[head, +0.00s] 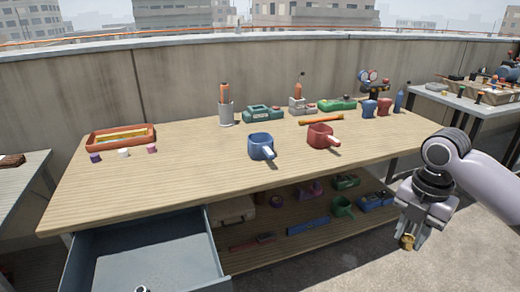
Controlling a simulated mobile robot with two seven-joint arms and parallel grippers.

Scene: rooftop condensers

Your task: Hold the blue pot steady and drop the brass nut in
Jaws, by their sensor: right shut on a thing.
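The blue pot (258,144) stands upright on the wooden workbench, a little right of its middle. Its pale handle points toward the front right. My right gripper (409,238) hangs fingers down off the right front of the bench, well away from the pot. It is shut on the brass nut (407,242), which shows between the fingertips. My left gripper is not in view, and nothing is seen holding the pot. The inside of the pot is mostly hidden by its wall.
A red pot (321,136) stands right of the blue one. An orange tray (120,138) lies at the left, with small blocks before it. Tools and containers line the back. An open drawer (145,255) juts out at front left. The bench's front middle is clear.

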